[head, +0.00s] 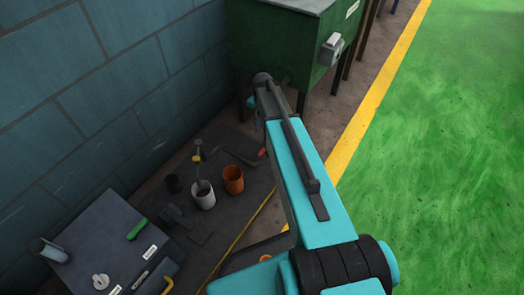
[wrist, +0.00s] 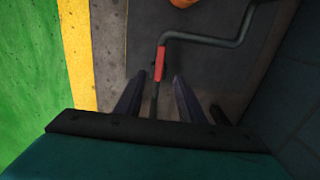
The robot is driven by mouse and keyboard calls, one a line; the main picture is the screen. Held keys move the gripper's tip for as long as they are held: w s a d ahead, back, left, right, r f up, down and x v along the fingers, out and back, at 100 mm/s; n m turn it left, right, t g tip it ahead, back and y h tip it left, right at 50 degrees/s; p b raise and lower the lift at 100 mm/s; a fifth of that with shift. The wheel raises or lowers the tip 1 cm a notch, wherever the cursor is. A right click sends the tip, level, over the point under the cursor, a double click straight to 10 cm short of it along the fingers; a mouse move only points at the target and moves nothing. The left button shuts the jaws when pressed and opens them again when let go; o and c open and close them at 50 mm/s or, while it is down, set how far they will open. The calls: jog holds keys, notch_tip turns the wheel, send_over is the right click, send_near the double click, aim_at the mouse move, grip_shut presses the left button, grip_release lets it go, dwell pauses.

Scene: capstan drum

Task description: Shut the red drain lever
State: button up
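The red drain lever shows in the wrist view as a short red sleeve (wrist: 160,63) on a bent grey rod. The rod runs from the sleeve up and to the right, and also down between my fingers. My gripper (wrist: 158,78) is open, with one dark finger on each side of the rod and its tips near the lower end of the sleeve. Gaps show on both sides; I cannot tell the height between them. In the head view a small red part (head: 262,152) shows beside my arm, which hides my gripper there.
An orange cup (head: 233,180) and a white cup (head: 203,195) stand on the dark mat left of my arm. A grey box (head: 105,235) is at lower left by the blue wall. A green cabinet (head: 275,45) stands behind. Green floor (head: 460,150) to the right is clear.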

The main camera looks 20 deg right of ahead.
aim_at(262, 151)
dwell(0.3)
notch_tip(262, 151, down, 14)
jog(key=b, duration=0.4)
jog(key=shift+r+b, duration=0.1)
jog(key=shift+b, duration=0.2)
dwell(0.3)
grip_shut()
jog(key=shift+a, duration=0.15)
